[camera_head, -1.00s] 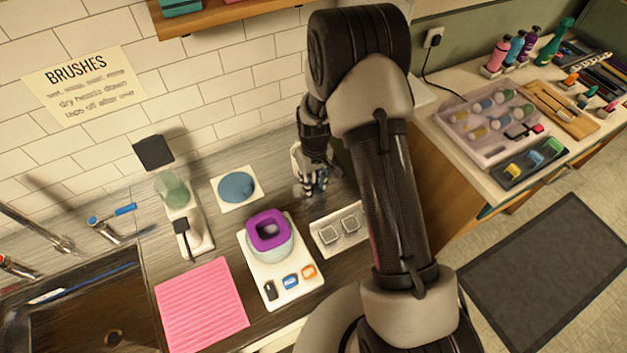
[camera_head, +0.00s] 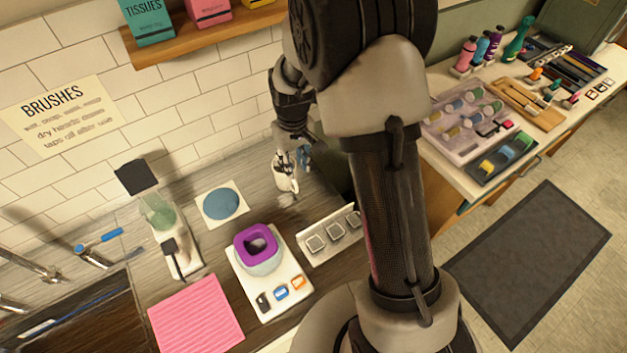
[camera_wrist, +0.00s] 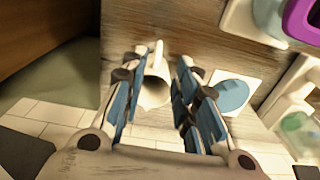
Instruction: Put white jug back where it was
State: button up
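The white jug (camera_head: 286,182) stands upright, as far as I can tell, on the dark wood counter (camera_head: 265,212) near the tiled wall, right of the blue round mat. In the wrist view the jug (camera_wrist: 154,92) shows its open mouth, between the blue-padded fingers. My gripper (camera_head: 293,158) is just above and around the jug's upper part, pointing down. In the wrist view my gripper's fingers (camera_wrist: 162,62) are spread apart. The jug sits closer to the left finger; whether it touches is unclear. The fingers hide part of the jug in the head view.
The blue round mat (camera_head: 222,204) lies on a white square left of the jug. A shelf (camera_head: 205,32) hangs above.

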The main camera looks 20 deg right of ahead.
jog(key=s+r+m+t, duration=0.1)
jog(key=s+r, duration=0.5)
jog(key=r, duration=0.3)
jog(key=s+r+t, duration=0.1)
jog(key=s+r, duration=0.4)
jog(key=r, duration=0.4)
jog(key=s+r+t, duration=0.1)
jog(key=s+r, duration=0.1)
jog(key=s, duration=0.5)
jog(key=s+a+r+m+t, duration=0.1)
jog(key=s+r, duration=0.1)
jog(key=s, duration=0.6)
jog(key=shift+s+r, duration=0.15)
jog(key=shift+r, duration=0.2)
jog(key=shift+a, duration=0.1)
notch_tip(320, 180, down, 4)
jog(key=b, duration=0.4)
jog(key=shift+f, duration=0.25)
